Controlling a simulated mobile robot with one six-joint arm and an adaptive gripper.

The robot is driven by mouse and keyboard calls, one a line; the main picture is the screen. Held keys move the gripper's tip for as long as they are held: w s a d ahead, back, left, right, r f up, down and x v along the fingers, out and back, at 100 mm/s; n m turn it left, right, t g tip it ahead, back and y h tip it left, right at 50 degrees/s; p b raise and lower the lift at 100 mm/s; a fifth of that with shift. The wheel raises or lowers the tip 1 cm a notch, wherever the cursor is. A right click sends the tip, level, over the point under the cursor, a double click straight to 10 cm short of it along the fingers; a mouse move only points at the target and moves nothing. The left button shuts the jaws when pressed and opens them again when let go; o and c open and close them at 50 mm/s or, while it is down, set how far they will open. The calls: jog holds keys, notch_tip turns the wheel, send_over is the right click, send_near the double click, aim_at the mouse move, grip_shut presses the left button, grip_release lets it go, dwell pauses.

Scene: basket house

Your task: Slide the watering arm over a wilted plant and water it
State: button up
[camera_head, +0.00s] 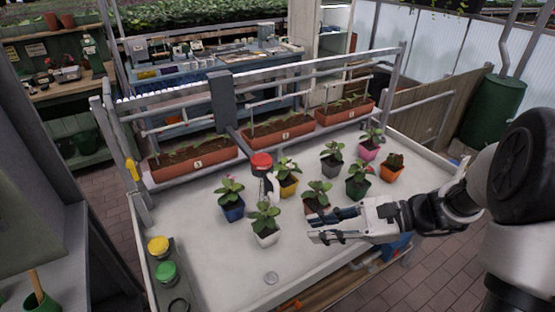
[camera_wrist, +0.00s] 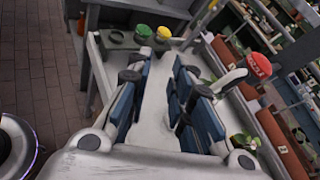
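The watering arm (camera_head: 226,105) is a grey post and bar on the rail behind the white table, with a red cap (camera_head: 261,160) over a pale spout. The red cap also shows at the right of the wrist view (camera_wrist: 259,66). Potted plants stand around it: a blue pot (camera_head: 232,212), white pot (camera_head: 266,238), yellow pot (camera_head: 288,188) and several others. The plant in the orange pot (camera_head: 391,174) at the right looks low and orange-brown; I cannot tell clearly which plants are wilted. My gripper (camera_head: 324,225) is open and empty, above the table's front right, apart from the red cap.
A yellow button (camera_head: 158,245) and green button (camera_head: 166,271) sit on a dark panel at the table's left. Long brown planters (camera_head: 193,160) line the back. The front left tabletop is clear.

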jog(key=w+d+f+m+t+y, duration=0.3)
jog(key=w+d+f+m+t, duration=0.2)
jog(key=w+m, duration=0.3)
jog(key=n+b, duration=0.1)
jog(key=b, duration=0.2)
send_near(276, 198)
jog(key=shift+t, duration=0.4)
jog(key=x, duration=1)
jog(key=shift+w+r, duration=0.2)
jog(key=shift+r, duration=0.2)
jog(key=shift+c, duration=0.2)
grip_shut()
